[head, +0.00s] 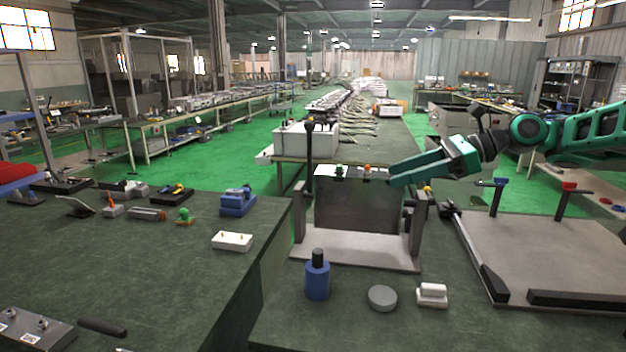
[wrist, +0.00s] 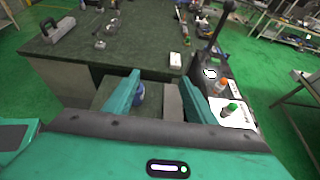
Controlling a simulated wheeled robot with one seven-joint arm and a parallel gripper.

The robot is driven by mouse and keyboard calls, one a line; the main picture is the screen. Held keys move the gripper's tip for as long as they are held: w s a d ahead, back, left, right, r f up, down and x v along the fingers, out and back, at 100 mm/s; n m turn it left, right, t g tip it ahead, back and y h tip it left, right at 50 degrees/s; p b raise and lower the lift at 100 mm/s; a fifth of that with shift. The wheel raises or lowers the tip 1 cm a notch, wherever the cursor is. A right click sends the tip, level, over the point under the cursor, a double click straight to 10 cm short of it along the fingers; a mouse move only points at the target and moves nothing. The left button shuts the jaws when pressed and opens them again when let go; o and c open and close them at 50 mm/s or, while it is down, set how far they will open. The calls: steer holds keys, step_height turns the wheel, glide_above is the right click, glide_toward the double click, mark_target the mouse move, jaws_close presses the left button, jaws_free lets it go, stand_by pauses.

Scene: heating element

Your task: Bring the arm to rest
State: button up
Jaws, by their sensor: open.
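My gripper (head: 392,176) is at the end of my green arm, which reaches in from the right in the head view. It is held level near the top edge of an upright grey panel (head: 355,204) in a stand. In the wrist view my gripper (wrist: 160,98) shows its two green fingers spread apart with nothing held between them. Past the fingers lie the dark table and part of a blue bottle (wrist: 139,94). On the panel's top are a green knob (wrist: 231,108) and an orange one (wrist: 221,86).
On the table before the stand are the blue bottle (head: 317,280), a grey disc (head: 382,298) and a white block (head: 432,294). A framed plate (head: 540,255) with upright clamps lies at right. The left table (head: 130,255) holds several small parts; its middle is clear.

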steer(key=s+d+f+n+h, duration=0.3)
steer(key=s+d+f+h, duration=0.1)
steer(key=f, duration=0.2)
steer(key=s+d+f+n+h, duration=0.3)
steer(key=s+d+f+h, duration=0.1)
steer(key=f, duration=0.3)
steer(key=s+d+f+n+g+h, duration=0.1)
steer(key=s+d, duration=0.3)
steer(key=s, duration=0.5)
steer(key=s+d+f+n+g+h, duration=0.1)
steer(key=s+d+f+n+h, duration=0.1)
steer(key=s, duration=0.8)
steer(key=s+d+f+n+h, duration=0.1)
steer(key=s+d+f+n, duration=0.3)
steer(key=s, duration=0.6)
steer(key=d, duration=0.2)
steer(key=shift+d+n+g+h, duration=0.4)
steer(key=shift+f, duration=0.1)
